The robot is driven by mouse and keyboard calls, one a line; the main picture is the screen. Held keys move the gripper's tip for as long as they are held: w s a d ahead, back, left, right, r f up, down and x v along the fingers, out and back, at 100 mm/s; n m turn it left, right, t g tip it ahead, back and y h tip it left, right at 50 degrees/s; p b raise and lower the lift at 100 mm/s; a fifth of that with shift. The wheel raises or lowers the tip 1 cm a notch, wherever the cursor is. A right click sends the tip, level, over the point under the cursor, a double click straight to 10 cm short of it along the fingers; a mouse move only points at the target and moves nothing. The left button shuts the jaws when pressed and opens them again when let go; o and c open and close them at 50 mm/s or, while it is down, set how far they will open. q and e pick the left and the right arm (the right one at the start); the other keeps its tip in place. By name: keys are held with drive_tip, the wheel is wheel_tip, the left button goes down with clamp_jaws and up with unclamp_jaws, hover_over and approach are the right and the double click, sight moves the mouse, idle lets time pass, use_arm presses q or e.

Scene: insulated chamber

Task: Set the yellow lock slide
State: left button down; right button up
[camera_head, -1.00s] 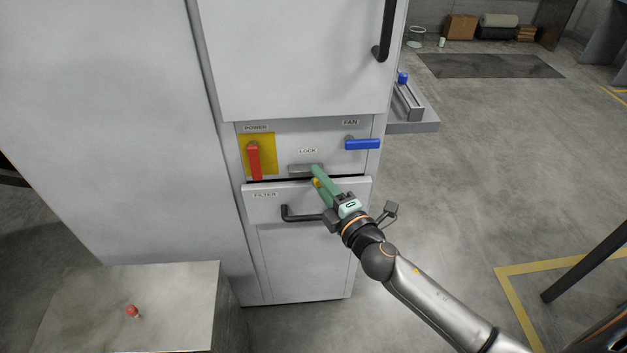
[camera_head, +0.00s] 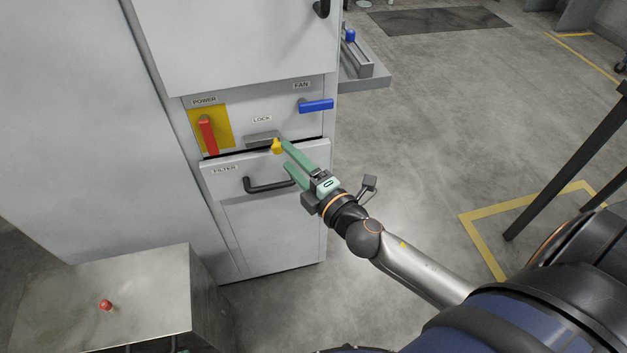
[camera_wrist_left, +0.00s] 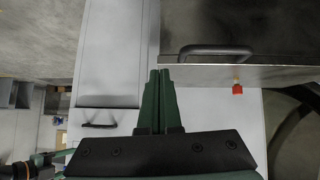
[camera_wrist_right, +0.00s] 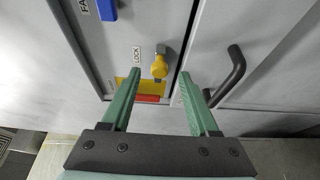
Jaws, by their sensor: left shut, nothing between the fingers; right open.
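The yellow lock slide (camera_head: 277,147) is a small knob on a grey bar under the LOCK label on the cabinet panel. It also shows in the right wrist view (camera_wrist_right: 159,67), ahead of the fingertips and between their lines. My right gripper (camera_head: 287,155) is open and empty, with green fingers pointing at the panel, close to the knob. One finger lies near the knob in the head view; contact cannot be told.
A red POWER lever (camera_head: 208,135) on a yellow plate is left of the lock. A blue FAN lever (camera_head: 316,106) is to the right. The FILTER drawer's black handle (camera_head: 268,186) lies just below. A metal box with a red knob (camera_head: 105,305) stands at lower left.

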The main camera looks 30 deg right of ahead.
use_arm(q)
drive_tip(key=shift+a+f+b, duration=0.15)
drive_tip(key=shift+f+b, duration=0.25)
drive_tip(key=shift+b, duration=0.25)
use_arm(e)
drive_tip(key=s, duration=0.7)
drive_tip(key=shift+s+d, duration=0.4)
drive_tip(key=shift+d, duration=0.05)
use_arm(q)
drive_tip(key=shift+s+f, duration=0.1)
drive_tip(key=shift+s, duration=0.05)
